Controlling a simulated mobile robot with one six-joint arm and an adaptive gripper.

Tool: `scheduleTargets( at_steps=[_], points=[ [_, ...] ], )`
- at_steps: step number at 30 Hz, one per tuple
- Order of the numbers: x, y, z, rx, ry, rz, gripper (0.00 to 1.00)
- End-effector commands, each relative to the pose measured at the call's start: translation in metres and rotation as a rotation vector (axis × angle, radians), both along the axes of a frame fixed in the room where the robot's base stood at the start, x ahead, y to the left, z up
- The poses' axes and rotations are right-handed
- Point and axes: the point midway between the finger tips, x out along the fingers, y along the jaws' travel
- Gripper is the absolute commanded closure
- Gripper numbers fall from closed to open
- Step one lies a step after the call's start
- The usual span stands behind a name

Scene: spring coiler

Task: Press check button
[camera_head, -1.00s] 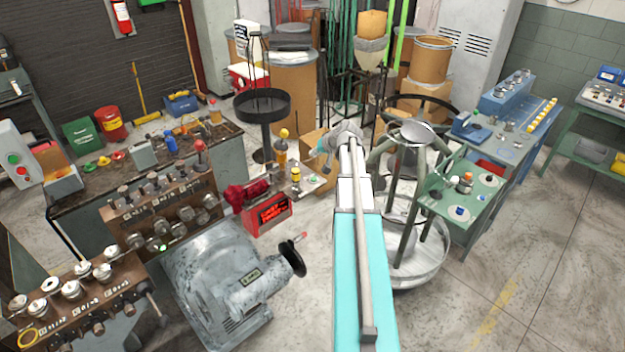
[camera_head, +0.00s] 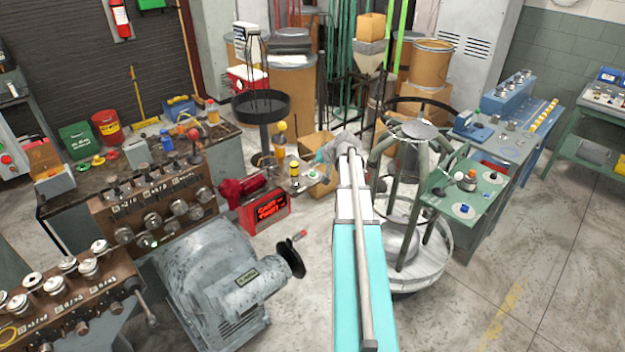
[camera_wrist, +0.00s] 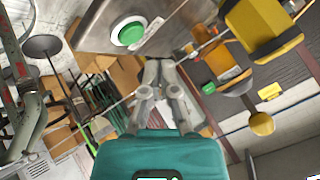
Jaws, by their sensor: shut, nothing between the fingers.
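A round green button (camera_wrist: 132,33) in a pale ring sits on a grey metal plate (camera_wrist: 165,18) at the top of the wrist view. In the head view the small plate with its button (camera_head: 313,173) lies beside the red display box, just left of my gripper (camera_head: 326,156). In the wrist view my gripper (camera_wrist: 162,66) is shut and empty. Its fingertips appear below and right of the button, near the plate's edge; I cannot tell whether they touch the plate. The button is not covered by the fingers there.
Yellow-knobbed parts (camera_wrist: 262,28) stand right of the plate in the wrist view. In the head view, the red display box (camera_head: 264,211) and grey motor housing (camera_head: 215,285) stand left, a round metal reel frame (camera_head: 415,270) right. Floor at the lower right is open.

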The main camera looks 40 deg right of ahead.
Motion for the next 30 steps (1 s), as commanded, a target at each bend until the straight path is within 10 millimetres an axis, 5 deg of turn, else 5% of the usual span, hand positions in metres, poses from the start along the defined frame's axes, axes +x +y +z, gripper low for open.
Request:
scheduleTargets(
  at_steps=[8,30],
  points=[
    [0.0003,0.0005,-0.0146,0.0,0.0,0.0,1.0],
    [0.0008,0.0015,-0.015,0.0,0.0,0.002,1.0]
  ],
)
